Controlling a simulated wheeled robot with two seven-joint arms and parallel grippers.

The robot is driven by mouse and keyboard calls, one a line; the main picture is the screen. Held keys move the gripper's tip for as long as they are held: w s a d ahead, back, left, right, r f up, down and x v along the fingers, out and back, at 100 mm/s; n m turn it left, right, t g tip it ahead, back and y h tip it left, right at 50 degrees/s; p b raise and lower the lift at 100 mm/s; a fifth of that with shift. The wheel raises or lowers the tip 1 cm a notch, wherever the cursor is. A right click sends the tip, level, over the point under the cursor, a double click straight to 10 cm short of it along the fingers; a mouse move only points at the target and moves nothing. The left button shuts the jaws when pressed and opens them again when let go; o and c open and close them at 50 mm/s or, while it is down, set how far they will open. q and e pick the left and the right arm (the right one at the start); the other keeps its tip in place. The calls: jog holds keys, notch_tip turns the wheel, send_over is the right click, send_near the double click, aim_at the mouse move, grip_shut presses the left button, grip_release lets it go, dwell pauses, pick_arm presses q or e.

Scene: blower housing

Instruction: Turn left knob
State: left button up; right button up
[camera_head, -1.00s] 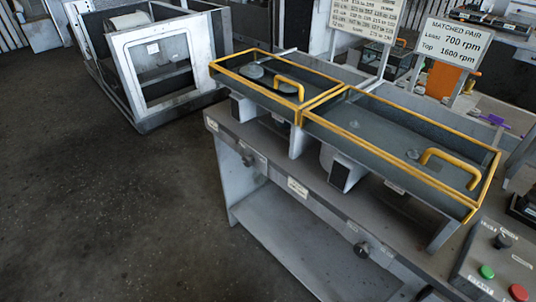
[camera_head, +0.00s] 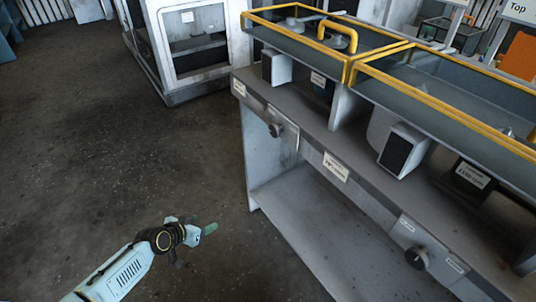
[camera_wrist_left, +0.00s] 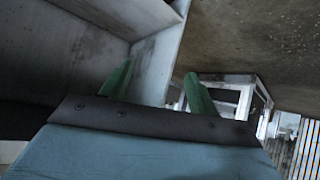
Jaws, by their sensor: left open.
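The left knob (camera_head: 275,130) is a small dark knob on the bench's front panel, near its left end in the head view. A second dark knob (camera_head: 417,258) sits on the same panel, lower right. My left gripper (camera_head: 208,230) is at the bottom of the head view, over the floor, left of the bench and well apart from the left knob. In the left wrist view its two green fingers (camera_wrist_left: 158,84) stand apart with nothing between them. No knob shows in that view. My right gripper is not in view.
The grey bench (camera_head: 310,245) has an open lower shelf. Yellow-railed trays (camera_head: 400,72) stand on top. A white-framed housing (camera_head: 195,40) stands on the floor behind left. The floor left of the bench is clear.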

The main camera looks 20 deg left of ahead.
pick_arm(q)
jog(key=w+d+r+m+t+h+b, duration=0.1)
jog(key=w+r+t+h+b, duration=0.3)
jog(key=w+r, duration=0.45)
jog(key=m+h+b, duration=0.5)
jog(key=b, duration=0.3)
send_near(272, 131)
jog(key=x, duration=0.7)
jog(key=shift+s+p, duration=0.1)
jog(key=shift+p, duration=0.3)
jog(key=shift+w+d, duration=0.45)
jog(key=shift+w, duration=0.05)
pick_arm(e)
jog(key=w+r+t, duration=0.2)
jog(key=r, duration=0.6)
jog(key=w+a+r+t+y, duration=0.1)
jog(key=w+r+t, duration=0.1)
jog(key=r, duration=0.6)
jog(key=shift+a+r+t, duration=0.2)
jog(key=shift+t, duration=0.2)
pick_arm(q)
jog(key=shift+c, duration=0.4)
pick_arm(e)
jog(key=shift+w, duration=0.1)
